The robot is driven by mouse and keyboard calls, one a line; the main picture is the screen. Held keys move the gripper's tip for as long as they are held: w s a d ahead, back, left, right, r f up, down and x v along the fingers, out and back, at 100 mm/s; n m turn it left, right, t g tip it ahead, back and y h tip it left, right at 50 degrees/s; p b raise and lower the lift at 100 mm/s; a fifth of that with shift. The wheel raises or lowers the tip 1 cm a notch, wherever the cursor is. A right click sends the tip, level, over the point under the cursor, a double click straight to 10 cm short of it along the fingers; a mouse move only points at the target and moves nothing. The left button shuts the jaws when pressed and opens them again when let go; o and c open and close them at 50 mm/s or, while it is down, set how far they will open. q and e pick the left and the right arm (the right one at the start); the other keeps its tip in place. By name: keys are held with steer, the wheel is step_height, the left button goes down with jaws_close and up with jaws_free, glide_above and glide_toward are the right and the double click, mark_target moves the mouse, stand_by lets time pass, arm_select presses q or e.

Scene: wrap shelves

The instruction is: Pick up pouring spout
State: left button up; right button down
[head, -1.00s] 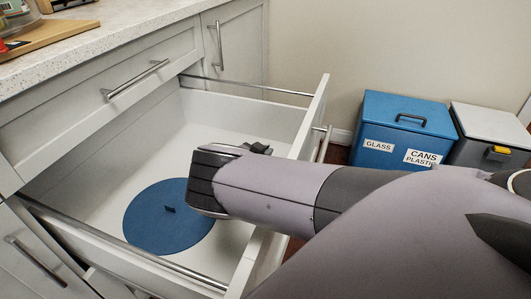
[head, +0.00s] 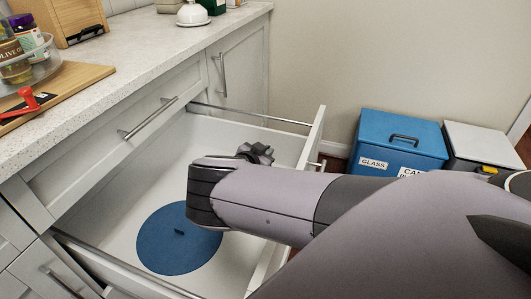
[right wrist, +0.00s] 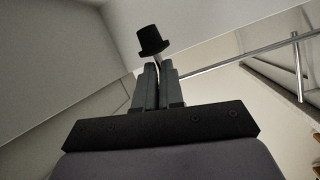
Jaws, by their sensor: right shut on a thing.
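The pouring spout (right wrist: 152,41) shows in the right wrist view as a black cap-shaped piece with a short shiny metal tube. My right gripper (right wrist: 157,72) is shut on it, with the black piece sticking out past the fingertips. In the head view, only a dark part of my right gripper (head: 257,152) shows behind my wrist, above the open drawer. The spout is hidden in that view. My left gripper is not in view.
The open white drawer (head: 130,215) holds a round blue lid (head: 165,252) with a small dark handle. A wooden board (head: 85,82), bottles and a red-handled item are on the counter (head: 150,65). A blue glass bin (head: 385,135) and a grey bin (head: 485,135) stand at the right.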

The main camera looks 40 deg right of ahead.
step_height(320, 180, up, 8)
steer(key=p, duration=0.6)
steer(key=shift+f, duration=0.25)
